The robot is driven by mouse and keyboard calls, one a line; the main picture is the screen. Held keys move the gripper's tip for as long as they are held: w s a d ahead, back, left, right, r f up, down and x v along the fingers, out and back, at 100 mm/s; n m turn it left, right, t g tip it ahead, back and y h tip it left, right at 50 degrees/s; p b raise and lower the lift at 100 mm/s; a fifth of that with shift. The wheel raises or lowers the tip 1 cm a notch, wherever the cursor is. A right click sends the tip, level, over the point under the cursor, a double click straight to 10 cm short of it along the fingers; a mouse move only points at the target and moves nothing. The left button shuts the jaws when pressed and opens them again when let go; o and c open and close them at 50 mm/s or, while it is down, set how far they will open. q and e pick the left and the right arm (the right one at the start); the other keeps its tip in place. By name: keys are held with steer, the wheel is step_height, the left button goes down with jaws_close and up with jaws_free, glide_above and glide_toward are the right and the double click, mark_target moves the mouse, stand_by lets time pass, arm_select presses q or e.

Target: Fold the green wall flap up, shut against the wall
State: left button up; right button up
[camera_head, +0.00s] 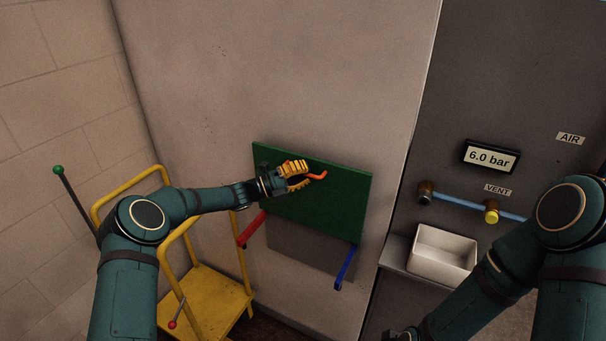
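The green wall flap (335,212) is a flat panel standing roughly upright at the pale wall. From this view I cannot tell whether it lies flush against the wall. A curved orange-red handle (319,175) shows on its face. My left gripper (307,174) is in front of the flap's upper part, its yellow fingers apart, with the handle at the fingertips. I cannot tell whether they touch it. My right gripper (402,335) is only partly in view at the bottom edge, dark and low, and its fingers are not clear.
A red bar (252,229) and a blue bar (345,267) stick out below the flap, beside a darker grey patch on the wall. A yellow trolley (212,300) stands at left. A white bin (443,252) sits on a ledge at right, below a blue hose (460,206) and a pressure display (490,157).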

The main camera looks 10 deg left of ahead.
arm_select(q)
steer(key=o, duration=0.3)
steer(key=shift+w+r, duration=0.15)
steer(key=shift+r, duration=0.05)
steer(key=shift+f, duration=0.1)
steer(key=shift+f, duration=0.2)
steer(key=shift+s+a+f, duration=0.2)
steer(key=shift+a, duration=0.3)
steer(key=v, duration=1.1)
steer(key=shift+r, duration=0.25)
